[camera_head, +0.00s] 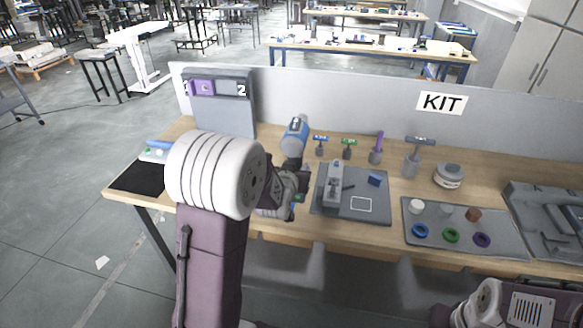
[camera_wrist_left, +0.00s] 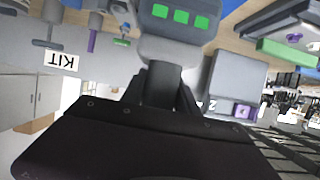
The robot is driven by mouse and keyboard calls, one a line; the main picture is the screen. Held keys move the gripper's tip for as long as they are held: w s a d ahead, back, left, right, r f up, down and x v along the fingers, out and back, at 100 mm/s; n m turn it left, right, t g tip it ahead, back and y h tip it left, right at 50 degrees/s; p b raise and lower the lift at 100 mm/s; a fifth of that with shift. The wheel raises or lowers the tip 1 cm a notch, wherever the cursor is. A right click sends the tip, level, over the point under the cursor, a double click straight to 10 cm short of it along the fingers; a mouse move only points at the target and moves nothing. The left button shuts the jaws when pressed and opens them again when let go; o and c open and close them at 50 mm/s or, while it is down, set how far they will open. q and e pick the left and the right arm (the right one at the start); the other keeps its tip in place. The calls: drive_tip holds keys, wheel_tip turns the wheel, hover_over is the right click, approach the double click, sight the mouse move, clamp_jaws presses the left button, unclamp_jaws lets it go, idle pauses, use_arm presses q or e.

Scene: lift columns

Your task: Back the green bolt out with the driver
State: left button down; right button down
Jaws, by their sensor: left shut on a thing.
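My left gripper (camera_head: 292,180) is shut on the grey handle of the driver (camera_head: 295,135), held above the bench. The driver's blue body shows past the gripper, and my own arm hides part of it. In the left wrist view the driver's grey end with several green squares (camera_wrist_left: 175,15) fills the top, and the fingers (camera_wrist_left: 162,95) close round the handle. No green bolt can be made out for certain. A green-topped piece (camera_head: 348,142) stands on the bench to the right of the driver. My right gripper is not in view; part of the right arm shows at the lower right.
An upright grey panel (camera_head: 222,115) with a purple part and a "2" stands at the back left. A grey board (camera_head: 375,205) with a fixture lies right of my gripper. A tray (camera_head: 415,240) with coloured rings lies further right. A dark mat (camera_head: 135,178) lies left.

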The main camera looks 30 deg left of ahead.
use_arm(q)
drive_tip(key=shift+w+a+r, duration=0.1)
drive_tip(key=shift+w, duration=0.05)
drive_tip(key=w+a+f+p, duration=0.1)
drive_tip(key=w+a+f, duration=0.5)
drive_tip(key=a+f, duration=0.3)
drive_tip(key=shift+w+a+f, duration=0.25)
drive_tip(key=shift+f, duration=0.6)
